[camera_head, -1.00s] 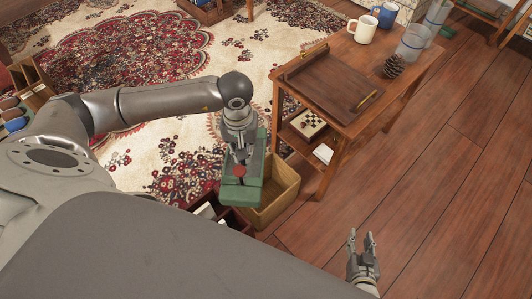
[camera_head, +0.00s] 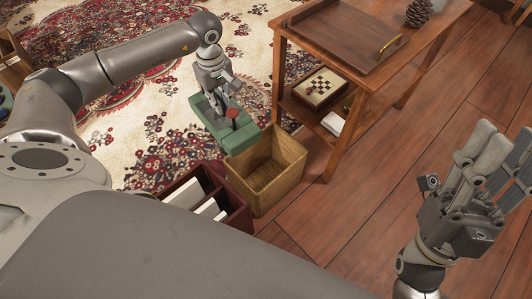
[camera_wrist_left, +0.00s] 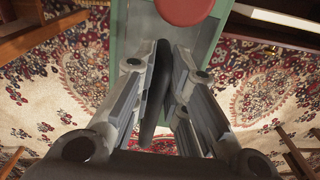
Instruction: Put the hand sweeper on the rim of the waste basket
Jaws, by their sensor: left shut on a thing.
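The hand sweeper (camera_head: 236,140) is a long green tool with a red round knob and a dark handle. My left gripper (camera_head: 226,97) is shut on its handle and holds it from above. The wrist view shows the dark handle between the left fingers (camera_wrist_left: 158,75), with the green body (camera_wrist_left: 124,40) beyond. The waste basket (camera_head: 284,188) is a square, empty, yellow-brown wooden bin on the floor. The sweeper's near end overlaps the basket's back left rim in the head view; I cannot tell whether they touch. My right gripper (camera_head: 490,160) is open and empty, off to the right.
A dark red box (camera_head: 238,215) with white items stands against the basket's left side. A wooden side table (camera_head: 345,118) with a tray (camera_head: 335,38) and a chess box (camera_head: 320,88) on its lower shelf stands behind right. The plank floor between table and right gripper is clear.

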